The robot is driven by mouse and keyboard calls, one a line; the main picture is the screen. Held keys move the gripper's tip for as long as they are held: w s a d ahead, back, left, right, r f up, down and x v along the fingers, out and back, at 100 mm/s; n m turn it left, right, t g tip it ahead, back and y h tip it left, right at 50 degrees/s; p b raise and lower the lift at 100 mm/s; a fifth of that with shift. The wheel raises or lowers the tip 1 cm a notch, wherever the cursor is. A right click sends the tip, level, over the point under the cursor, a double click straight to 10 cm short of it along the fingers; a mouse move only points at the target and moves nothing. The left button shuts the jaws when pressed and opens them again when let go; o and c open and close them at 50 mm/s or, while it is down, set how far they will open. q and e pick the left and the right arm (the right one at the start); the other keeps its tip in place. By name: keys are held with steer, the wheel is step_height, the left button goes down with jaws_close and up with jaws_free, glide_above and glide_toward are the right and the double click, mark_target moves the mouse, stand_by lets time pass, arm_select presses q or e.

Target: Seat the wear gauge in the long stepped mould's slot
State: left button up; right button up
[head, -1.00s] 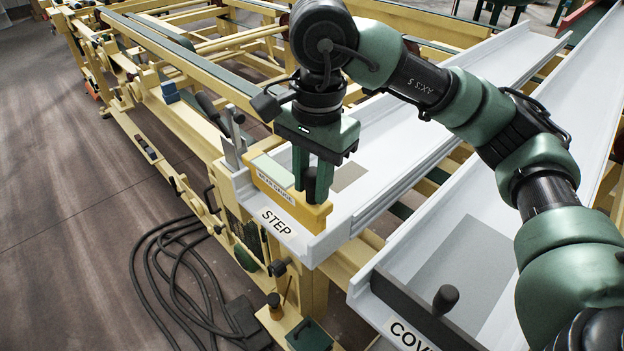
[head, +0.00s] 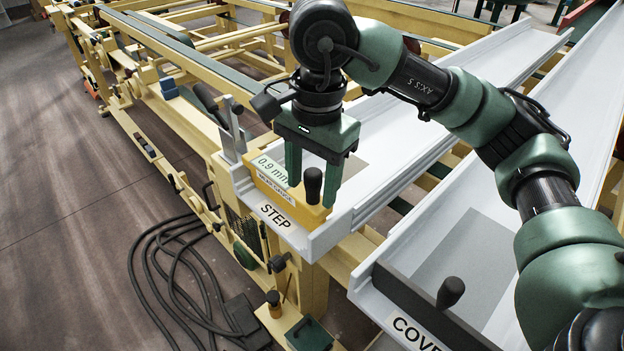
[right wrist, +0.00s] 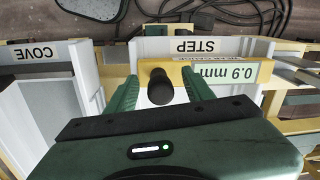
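The yellow wear gauge (head: 295,203) sits low across the near end of the long stepped mould (head: 405,140), which is labelled STEP. Its top panel reads 0.9 mm, and its black knob (head: 313,184) stands upright. My right gripper (head: 311,192) is open, with one finger on each side of the knob and gaps between. In the right wrist view the knob (right wrist: 160,86) also stands clear between the spread fingers (right wrist: 160,92). The slot under the gauge is hidden, so I cannot see how deep it sits. My left gripper is out of view.
A second white mould labelled COVE (head: 480,230) lies to the right, with a dark bar and black knob (head: 450,292) across its near end. A metal upright (head: 230,140) stands just left of the gauge. Cables (head: 180,270) lie on the floor.

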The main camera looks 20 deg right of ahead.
steer(key=r, duration=0.7)
steer(key=shift+s+d+r, duration=0.1)
steer(key=shift+s+r, duration=0.1)
steer(key=shift+r, duration=0.2)
